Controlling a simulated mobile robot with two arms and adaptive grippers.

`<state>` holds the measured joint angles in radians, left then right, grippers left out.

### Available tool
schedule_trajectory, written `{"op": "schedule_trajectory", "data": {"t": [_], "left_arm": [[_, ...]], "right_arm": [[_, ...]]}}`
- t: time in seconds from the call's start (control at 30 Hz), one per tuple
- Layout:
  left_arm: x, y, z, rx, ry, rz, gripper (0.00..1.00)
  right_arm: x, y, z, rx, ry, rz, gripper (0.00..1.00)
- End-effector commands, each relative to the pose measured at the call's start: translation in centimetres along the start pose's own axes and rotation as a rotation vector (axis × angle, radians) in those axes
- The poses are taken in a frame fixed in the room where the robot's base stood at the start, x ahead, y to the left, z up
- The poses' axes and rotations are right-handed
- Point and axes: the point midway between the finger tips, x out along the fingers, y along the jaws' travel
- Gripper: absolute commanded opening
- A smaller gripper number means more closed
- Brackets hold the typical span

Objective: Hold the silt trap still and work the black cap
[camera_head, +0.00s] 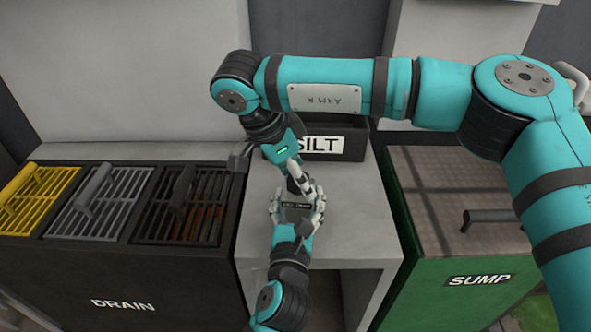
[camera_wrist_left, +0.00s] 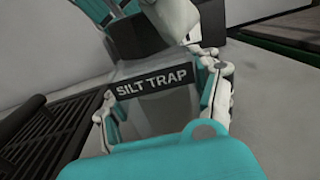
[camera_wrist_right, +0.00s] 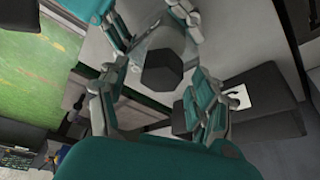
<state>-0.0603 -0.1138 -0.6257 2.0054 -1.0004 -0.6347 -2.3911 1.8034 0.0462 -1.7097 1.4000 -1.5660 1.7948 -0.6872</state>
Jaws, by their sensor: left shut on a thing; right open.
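The silt trap (camera_head: 296,213) is a grey body with a dark label, standing on the grey bench. Its label reads SILT TRAP in the left wrist view (camera_wrist_left: 160,112). My left gripper (camera_head: 296,203) is shut on the trap, with a finger on each side of it. The black cap (camera_wrist_right: 162,70) is a dark, many-sided knob on top of the trap. My right gripper (camera_head: 297,178) is above the trap and open. In the right wrist view its fingers stand apart on both sides of the cap, with gaps showing. My right gripper mostly hides the cap in the head view.
A dark box labelled SILT (camera_head: 350,140) stands behind the trap. The DRAIN unit (camera_head: 120,280) with yellow, grey and black grates is on the left. The green SUMP unit (camera_head: 440,270) with a dark handle (camera_head: 490,217) is on the right. The bench (camera_head: 365,235) is clear right of the trap.

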Motion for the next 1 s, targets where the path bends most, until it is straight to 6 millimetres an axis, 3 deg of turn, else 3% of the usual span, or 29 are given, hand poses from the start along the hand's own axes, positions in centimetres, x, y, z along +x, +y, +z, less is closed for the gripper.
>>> {"op": "schedule_trajectory", "data": {"t": [0.07,0.5,0.53,0.77,0.87,1.0], "left_arm": [[0.00,-0.01,-0.04,0.000,0.001,0.000,0.05],[0.00,0.00,-0.04,0.000,0.001,0.000,0.05],[0.00,0.00,-0.04,0.000,0.001,0.000,0.05],[0.00,0.00,-0.05,0.000,0.001,0.000,0.05],[0.00,0.00,-0.04,0.000,0.001,0.000,0.05],[0.00,0.00,-0.05,0.000,0.001,0.000,0.05]], "right_arm": [[0.00,0.00,0.00,0.000,0.000,0.000,0.65],[-0.03,0.00,0.00,0.000,0.000,0.001,0.09],[-0.03,0.01,0.00,0.000,0.000,0.001,0.37],[-0.04,0.01,0.00,0.000,0.000,0.001,0.07],[-0.04,0.03,-0.02,-0.019,-0.001,-0.007,0.04],[-0.03,0.14,-0.08,-0.219,-0.002,-0.091,0.04]]}}
